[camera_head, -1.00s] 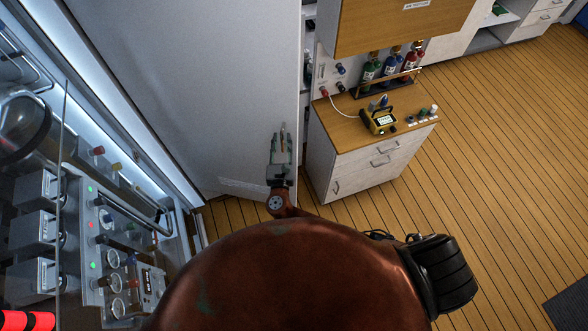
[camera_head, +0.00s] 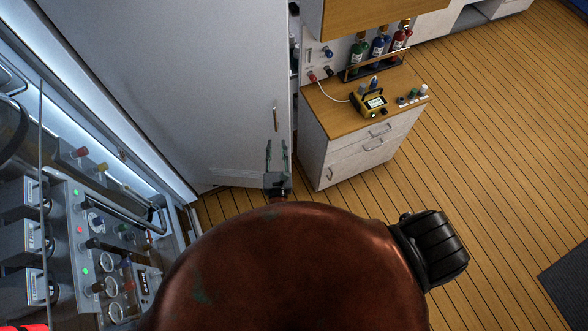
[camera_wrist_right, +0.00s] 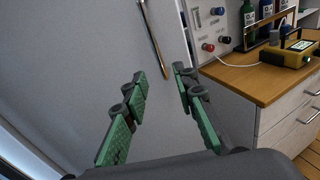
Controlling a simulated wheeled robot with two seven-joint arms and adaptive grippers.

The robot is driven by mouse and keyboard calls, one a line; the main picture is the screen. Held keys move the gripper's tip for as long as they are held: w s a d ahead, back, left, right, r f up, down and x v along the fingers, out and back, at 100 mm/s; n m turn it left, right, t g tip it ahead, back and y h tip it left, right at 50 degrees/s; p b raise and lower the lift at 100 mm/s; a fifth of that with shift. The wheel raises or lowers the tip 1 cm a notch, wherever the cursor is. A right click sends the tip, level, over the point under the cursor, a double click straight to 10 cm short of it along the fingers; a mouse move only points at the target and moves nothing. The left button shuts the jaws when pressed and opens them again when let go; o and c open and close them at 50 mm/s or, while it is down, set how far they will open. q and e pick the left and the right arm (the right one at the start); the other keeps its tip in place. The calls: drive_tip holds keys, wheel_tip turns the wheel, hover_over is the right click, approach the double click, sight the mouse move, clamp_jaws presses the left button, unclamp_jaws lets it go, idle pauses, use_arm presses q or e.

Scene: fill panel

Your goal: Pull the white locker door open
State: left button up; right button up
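The white locker door (camera_head: 190,80) fills the upper left of the head view, and a narrow dark gap with shelves shows at its right edge. Its slim metal handle (camera_head: 276,118) is upright near that edge. The handle also shows in the right wrist view (camera_wrist_right: 152,52), beyond the fingertips. My right gripper (camera_head: 277,147) is open and empty, just below the handle and apart from it. Its green fingers show spread in the right wrist view (camera_wrist_right: 160,80). My left gripper is not in view.
A wooden-topped cabinet (camera_head: 360,150) stands right of the door, with a yellow meter (camera_head: 369,102) and several bottles. A glass-fronted equipment panel (camera_head: 100,240) is at the left. Plank floor (camera_head: 490,130) is clear on the right.

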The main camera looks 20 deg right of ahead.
drive_tip(key=d+f+m+g+b, duration=0.1)
drive_tip(key=d+f+m+g, duration=0.1)
drive_tip(key=f, duration=0.7)
drive_tip(key=s+d+f+m+g+b, duration=0.1)
drive_tip(key=d+f, duration=0.3)
drive_tip(key=f, duration=0.6)
drive_tip(key=shift+s+f+m+g+y+b, duration=0.15)
drive_tip(key=shift+f+m+g+y+b, duration=0.15)
drive_tip(key=shift+m+g+b, duration=0.35)
drive_tip(key=shift+d, duration=0.1)
drive_tip(key=shift+c, duration=0.6)
